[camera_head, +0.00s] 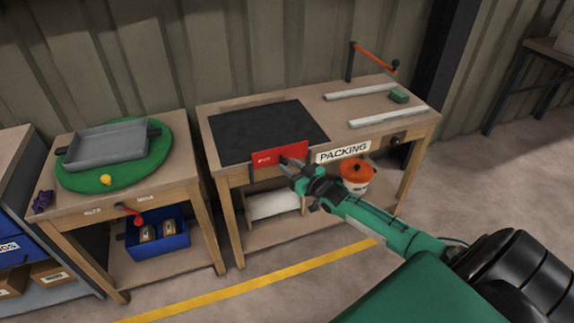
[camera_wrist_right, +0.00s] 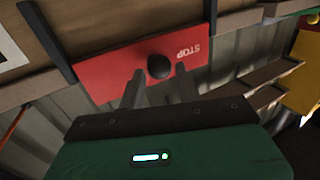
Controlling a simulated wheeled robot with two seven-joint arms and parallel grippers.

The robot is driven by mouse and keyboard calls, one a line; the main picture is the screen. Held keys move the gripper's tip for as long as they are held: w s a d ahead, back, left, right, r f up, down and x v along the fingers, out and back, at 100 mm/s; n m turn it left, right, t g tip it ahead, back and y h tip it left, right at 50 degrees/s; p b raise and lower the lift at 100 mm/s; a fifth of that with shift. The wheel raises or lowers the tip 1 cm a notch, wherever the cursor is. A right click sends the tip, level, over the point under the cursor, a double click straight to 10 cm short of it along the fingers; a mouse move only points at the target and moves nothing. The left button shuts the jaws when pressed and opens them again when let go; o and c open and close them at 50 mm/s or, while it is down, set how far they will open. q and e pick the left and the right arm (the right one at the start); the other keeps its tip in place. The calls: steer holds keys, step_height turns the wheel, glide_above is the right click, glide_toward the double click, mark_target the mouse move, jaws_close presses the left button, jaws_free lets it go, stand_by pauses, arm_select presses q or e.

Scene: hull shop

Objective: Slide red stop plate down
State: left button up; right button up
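The red stop plate (camera_head: 280,153) stands upright at the front edge of the packing table, reaching above the tabletop. In the right wrist view the plate (camera_wrist_right: 110,72) fills the upper middle, its "STOP" lettering upside down, between two dark guide strips. A round dark knob (camera_wrist_right: 159,67) sticks out of its face. My right gripper (camera_head: 287,164) is at the plate's front. In the wrist view its two fingers (camera_wrist_right: 160,76) stand on either side of the knob, with small gaps seeming to show, so it looks open. My left gripper is not in view.
The packing table (camera_head: 210,108) carries a black mat (camera_head: 262,128), white rails (camera_head: 388,116) and a green block (camera_head: 399,96). An orange-lidded pot (camera_head: 357,172) is below. A side table at left holds a green disc (camera_head: 158,165) with a grey tray (camera_head: 108,146). Floor in front is clear.

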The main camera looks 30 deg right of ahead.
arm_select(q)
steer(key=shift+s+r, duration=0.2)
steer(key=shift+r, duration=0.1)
arm_select(e)
steer(key=shift+w+a, duration=0.15)
steer(key=shift+w, duration=0.7)
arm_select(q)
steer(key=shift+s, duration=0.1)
arm_select(e)
steer(key=shift+c, duration=0.6)
jaws_close()
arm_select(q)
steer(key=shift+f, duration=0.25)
arm_select(e)
steer(key=shift+f, duration=0.15)
